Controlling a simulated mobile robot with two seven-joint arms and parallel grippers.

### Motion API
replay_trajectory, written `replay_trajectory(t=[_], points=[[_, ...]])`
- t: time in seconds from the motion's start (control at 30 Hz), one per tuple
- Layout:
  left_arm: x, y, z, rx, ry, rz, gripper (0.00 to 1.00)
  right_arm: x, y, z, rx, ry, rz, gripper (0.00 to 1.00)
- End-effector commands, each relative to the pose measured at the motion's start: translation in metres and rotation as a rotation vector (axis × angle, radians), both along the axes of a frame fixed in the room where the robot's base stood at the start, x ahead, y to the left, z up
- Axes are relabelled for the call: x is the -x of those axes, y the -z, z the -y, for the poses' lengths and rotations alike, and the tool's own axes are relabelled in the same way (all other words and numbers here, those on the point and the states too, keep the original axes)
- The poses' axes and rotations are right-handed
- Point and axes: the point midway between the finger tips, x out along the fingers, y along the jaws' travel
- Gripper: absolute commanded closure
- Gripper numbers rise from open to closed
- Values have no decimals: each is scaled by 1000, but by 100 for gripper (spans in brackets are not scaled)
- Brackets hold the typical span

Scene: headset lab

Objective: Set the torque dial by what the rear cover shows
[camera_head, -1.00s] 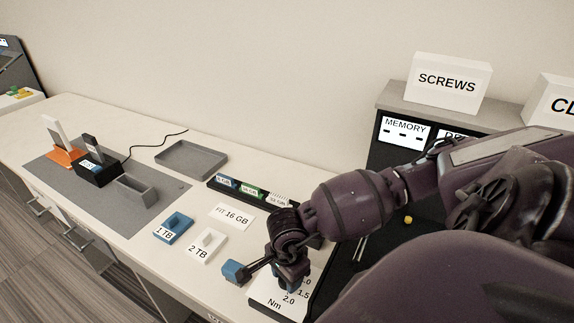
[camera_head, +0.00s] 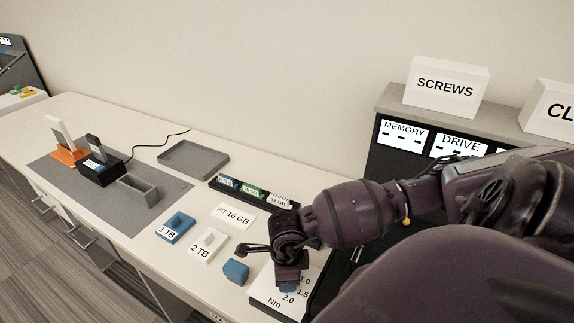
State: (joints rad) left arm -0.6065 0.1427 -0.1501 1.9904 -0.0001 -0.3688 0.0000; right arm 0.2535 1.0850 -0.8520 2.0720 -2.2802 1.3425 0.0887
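The white torque dial plate (camera_head: 268,296) lies at the front right of the bench, marked "Nm", "1.0", "1.5" and "2.0". My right gripper (camera_head: 262,277) is over it, pointing down. Its blue pads stand wide apart, one left of the plate and one over it, with no object visible between them. The pad and wrist cover part of the plate, so the dial's knob and setting are hidden. A dark upright piece (camera_head: 93,143) stands in a black dock (camera_head: 98,172) at the left. I cannot tell which item is the rear cover. My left gripper is out of view.
A "FIT 16 GB" card (camera_head: 233,216), a blue "1 TB" block (camera_head: 178,228) and a white "2 TB" block (camera_head: 207,246) lie left of the gripper. Behind are a black module rack (camera_head: 238,199) and an empty grey tray (camera_head: 193,159). A dark cabinet (camera_head: 392,153) stands right.

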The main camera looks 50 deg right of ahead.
Motion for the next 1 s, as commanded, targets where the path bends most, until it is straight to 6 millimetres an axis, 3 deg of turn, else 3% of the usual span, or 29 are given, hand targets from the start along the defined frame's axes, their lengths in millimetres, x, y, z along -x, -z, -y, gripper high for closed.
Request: replay_trajectory(t=[0.6,0.63,0.77,1.0], points=[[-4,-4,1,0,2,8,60,-1,-1,0,1,46,2,81],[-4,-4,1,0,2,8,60,-1,-1,0,1,46,2,53],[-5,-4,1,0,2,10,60,0,-1,0,1,46,2,33],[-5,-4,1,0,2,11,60,0,0,0,1,45,1,32]])
